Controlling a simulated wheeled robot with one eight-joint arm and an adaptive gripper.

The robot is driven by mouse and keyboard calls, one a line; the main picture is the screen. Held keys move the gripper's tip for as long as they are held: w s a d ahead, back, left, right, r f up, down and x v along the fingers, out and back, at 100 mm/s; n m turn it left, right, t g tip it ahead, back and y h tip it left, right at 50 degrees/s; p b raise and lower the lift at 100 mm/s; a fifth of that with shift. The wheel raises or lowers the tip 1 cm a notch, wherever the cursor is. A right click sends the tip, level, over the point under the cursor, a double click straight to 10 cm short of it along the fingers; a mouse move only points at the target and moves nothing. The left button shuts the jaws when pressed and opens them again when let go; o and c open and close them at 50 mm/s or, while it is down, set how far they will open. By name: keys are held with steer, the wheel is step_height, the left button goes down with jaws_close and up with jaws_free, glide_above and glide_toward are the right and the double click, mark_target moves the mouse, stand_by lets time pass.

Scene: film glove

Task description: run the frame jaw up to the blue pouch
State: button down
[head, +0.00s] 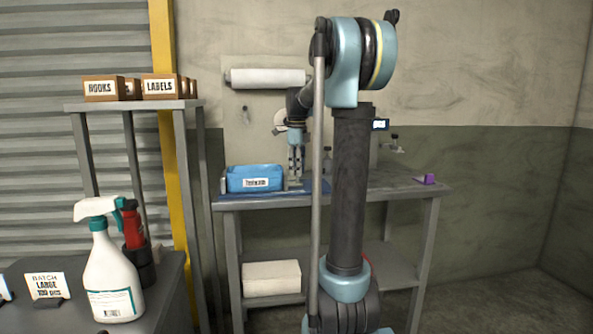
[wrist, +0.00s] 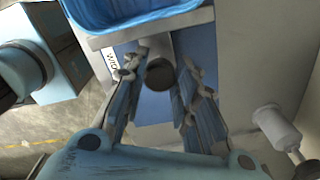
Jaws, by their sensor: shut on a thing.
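The blue pouch (head: 255,179), with a white label, sits at the left of the workbench and fills the top of the wrist view (wrist: 140,12). The frame jaw, a grey upright plate, shows as a pale bar along the pouch's near edge in the wrist view (wrist: 186,25). It looks very close to the pouch; I cannot tell if they touch. My gripper (head: 296,177) points down just right of the pouch. In the wrist view its fingers (wrist: 162,78) stand either side of a dark round knob, which seems to belong to the jaw. The fingertips partly hide the grip.
A paper roll (head: 265,78) hangs on the wall behind. A spray bottle (head: 112,270) stands on the near left table. My arm hides the bench's middle.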

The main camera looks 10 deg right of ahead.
steer(key=shift+a, duration=0.1)
steer(key=c, duration=1.2)
jaws_free()
steer(key=shift+c, duration=0.2)
step_height(320, 180, up, 12)
steer(key=shift+w, duration=0.1)
steer(key=s+d+f+n+t, duration=0.1)
steer(key=s+f+n+t, duration=0.1)
steer(key=s+f+n, duration=2.1)
steer(key=s+f, duration=1.1)
steer(key=s, duration=0.1)
steer(key=shift+s+f+n, duration=0.15)
steer(key=shift+s+n, duration=0.15)
